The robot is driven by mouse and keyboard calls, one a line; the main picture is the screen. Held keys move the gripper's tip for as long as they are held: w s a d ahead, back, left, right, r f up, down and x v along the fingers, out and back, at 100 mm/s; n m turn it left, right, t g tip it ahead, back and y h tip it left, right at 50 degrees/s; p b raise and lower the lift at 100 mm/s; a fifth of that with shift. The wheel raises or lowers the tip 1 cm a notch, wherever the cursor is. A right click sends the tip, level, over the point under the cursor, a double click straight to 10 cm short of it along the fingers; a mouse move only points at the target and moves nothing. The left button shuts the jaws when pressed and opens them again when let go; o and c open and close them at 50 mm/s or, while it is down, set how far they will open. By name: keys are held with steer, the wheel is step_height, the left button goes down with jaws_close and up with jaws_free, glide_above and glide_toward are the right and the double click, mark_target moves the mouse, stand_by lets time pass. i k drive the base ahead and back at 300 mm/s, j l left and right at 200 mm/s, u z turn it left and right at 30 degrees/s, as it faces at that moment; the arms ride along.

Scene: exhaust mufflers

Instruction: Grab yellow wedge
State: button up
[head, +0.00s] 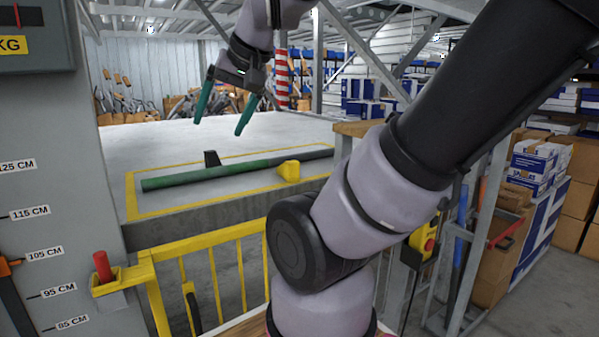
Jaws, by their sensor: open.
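The yellow wedge (289,171) sits on the grey platform (250,129), at the right end of a green pipe's near side. It appears to touch or nearly touch the pipe; I cannot tell which. The green pipe (205,176) lies across the platform inside a yellow outline. A black wedge (211,158) stands behind the pipe, left of the yellow one. My gripper (218,123) has green fingers spread apart, with nothing between them. It hangs above the platform, up and left of the yellow wedge and higher than the pipe.
A yellow railing (215,240) runs along the platform's near side. A grey post with height marks (60,180) stands at left. Shelves and blue-white boxes (535,165) are at right. A red-white striped post (282,78) rises behind my gripper. The platform's left part is bare.

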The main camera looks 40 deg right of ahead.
mark_target(290, 170)
steer(key=z, duration=0.95)
